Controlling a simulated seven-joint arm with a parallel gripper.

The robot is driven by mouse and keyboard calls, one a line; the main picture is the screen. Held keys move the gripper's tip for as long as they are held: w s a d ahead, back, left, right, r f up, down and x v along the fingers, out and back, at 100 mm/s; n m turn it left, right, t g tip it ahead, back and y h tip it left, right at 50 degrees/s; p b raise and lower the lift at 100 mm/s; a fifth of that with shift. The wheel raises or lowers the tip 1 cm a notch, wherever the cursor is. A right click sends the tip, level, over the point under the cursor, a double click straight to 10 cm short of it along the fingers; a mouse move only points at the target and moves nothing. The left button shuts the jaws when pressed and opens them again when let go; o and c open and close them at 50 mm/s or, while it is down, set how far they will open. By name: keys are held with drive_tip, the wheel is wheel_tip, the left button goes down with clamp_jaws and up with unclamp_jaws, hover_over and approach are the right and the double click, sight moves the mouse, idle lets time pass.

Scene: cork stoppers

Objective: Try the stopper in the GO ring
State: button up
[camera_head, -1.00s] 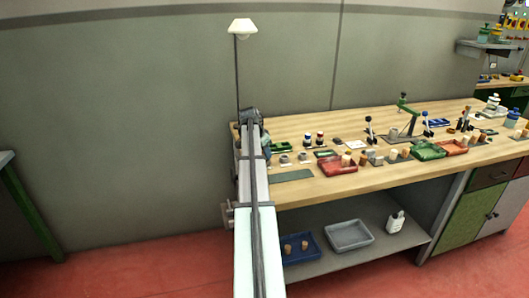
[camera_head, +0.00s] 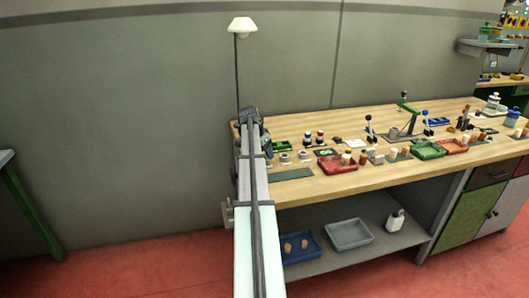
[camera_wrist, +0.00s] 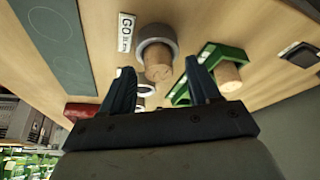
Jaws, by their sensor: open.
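In the wrist view a cork stopper (camera_wrist: 158,68) stands in the mouth of a thick grey ring (camera_wrist: 152,37), its free end toward me. The white label (camera_wrist: 126,31) beside this ring reads GO. My gripper (camera_wrist: 158,66) is open, with one blue-grey finger on each side of the stopper and a visible gap to both. How deep the stopper sits in the ring is hidden. In the head view my arm hides the gripper and this stopper.
A green tray (camera_wrist: 208,55) lies right of the ring in the wrist view, with another cork (camera_wrist: 229,78) near it. A dark green mat (camera_wrist: 55,42) lies to the left. In the head view a red tray (camera_head: 333,167) with corks stands farther right on the bench.

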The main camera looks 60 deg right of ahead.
drive_tip(key=v, duration=1.3)
drive_tip(key=shift+a+r, duration=0.2)
drive_tip(key=shift+r, duration=0.1)
idle(0.4)
drive_tip(key=w+a+f+n+y, duration=0.1)
drive_tip(key=w+a+f+n, duration=0.25)
drive_tip(key=a+f, duration=0.55)
drive_tip(key=w+a+f+n+y, duration=0.15)
drive_tip(key=w+a+f, duration=0.4)
drive_tip(key=f, duration=0.65)
drive_tip(key=s+a+f+n+g+y, duration=0.15)
drive_tip(key=a+f+n, duration=0.25)
drive_tip(key=a+f, duration=1.05)
drive_tip(key=s+a+f+n, duration=0.3)
drive_tip(key=a+f+n, duration=0.1)
drive_tip(key=a+f, duration=1.05)
drive_tip(key=s+a+f+n+g, duration=0.1)
drive_tip(key=s+a+f+n, duration=0.2)
drive_tip(key=s+a, duration=0.5)
drive_tip(key=s+a+f+n+g, duration=0.1)
drive_tip(key=s+a+f, duration=0.3)
drive_tip(key=s+a, duration=0.4)
drive_tip(key=s+a+f+n+g, duration=0.2)
drive_tip(key=s+a+f+n, duration=0.2)
drive_tip(key=s+a, duration=0.5)
drive_tip(key=s, duration=0.3)
drive_tip(key=shift+s+f+n, duration=0.3)
drive_tip(key=shift+s+f, duration=0.05)
drive_tip(key=shift+s, duration=0.05)
